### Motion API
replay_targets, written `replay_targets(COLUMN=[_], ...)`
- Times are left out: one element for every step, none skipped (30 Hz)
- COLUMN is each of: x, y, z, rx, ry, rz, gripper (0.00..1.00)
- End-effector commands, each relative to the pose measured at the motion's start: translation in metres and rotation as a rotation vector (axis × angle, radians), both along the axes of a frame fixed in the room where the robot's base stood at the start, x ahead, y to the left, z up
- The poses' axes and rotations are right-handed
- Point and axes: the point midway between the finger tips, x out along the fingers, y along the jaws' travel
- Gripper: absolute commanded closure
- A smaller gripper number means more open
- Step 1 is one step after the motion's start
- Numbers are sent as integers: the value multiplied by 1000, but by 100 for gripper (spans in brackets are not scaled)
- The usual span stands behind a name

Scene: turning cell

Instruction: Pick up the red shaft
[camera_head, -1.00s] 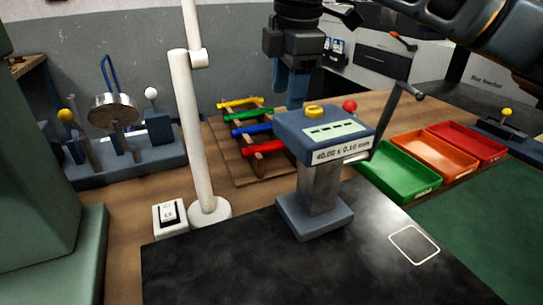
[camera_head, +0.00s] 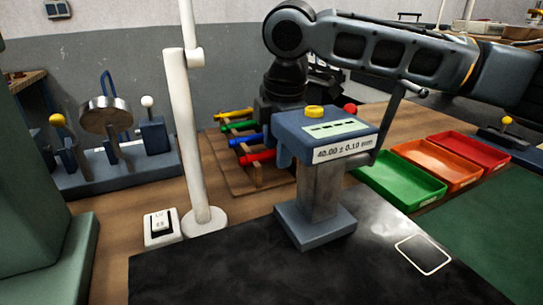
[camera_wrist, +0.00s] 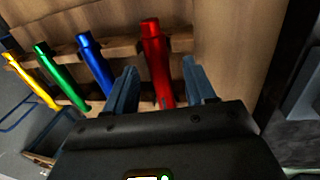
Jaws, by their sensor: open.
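The red shaft (camera_wrist: 157,60) lies across a wooden rack, at the end of a row of coloured shafts. In the head view its left part (camera_head: 258,157) shows beside the gauge stand, which hides the rest. My gripper (camera_wrist: 159,66) is open in the wrist view, with one blue finger on each side of the red shaft and visible gaps between. In the head view my gripper is down at the rack behind the gauge, with only part of a blue finger showing. I cannot tell how deep the fingers reach around the shaft.
Blue (camera_wrist: 95,62), green (camera_wrist: 62,75) and yellow (camera_wrist: 30,80) shafts lie beside the red one on the rack. The gauge stand (camera_head: 318,190) stands in front, and a white post (camera_head: 185,130) to the left. Green (camera_head: 400,182), orange and red trays sit right.

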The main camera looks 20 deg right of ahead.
Motion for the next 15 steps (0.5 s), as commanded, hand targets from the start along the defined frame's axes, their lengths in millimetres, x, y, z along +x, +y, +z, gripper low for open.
replay_targets(x=[0, 1, 1, 1, 1, 1, 1, 1, 1, 1, 1, 1, 1, 1, 1], y=[0, 0, 0, 0, 0, 0, 0, 0, 0, 0, 0, 0, 0, 0, 0], z=[-2, -3, -3, -3, -3, -3, -3, -3, -3, -3, -3, -3, -3, -3, -3], rx=[0, 0, 0, 0, 0, 0, 0, 0, 0, 0, 0, 0, 0, 0, 0], ry=[0, 0, 0, 0, 0, 0, 0, 0, 0, 0, 0, 0, 0, 0, 0], rz=[0, 0, 0, 0, 0, 0, 0, 0, 0, 0, 0, 0, 0, 0, 0], gripper=[45, 45, 45, 45, 45, 45, 45, 45, 49, 52, 55, 59, 61, 64, 68])
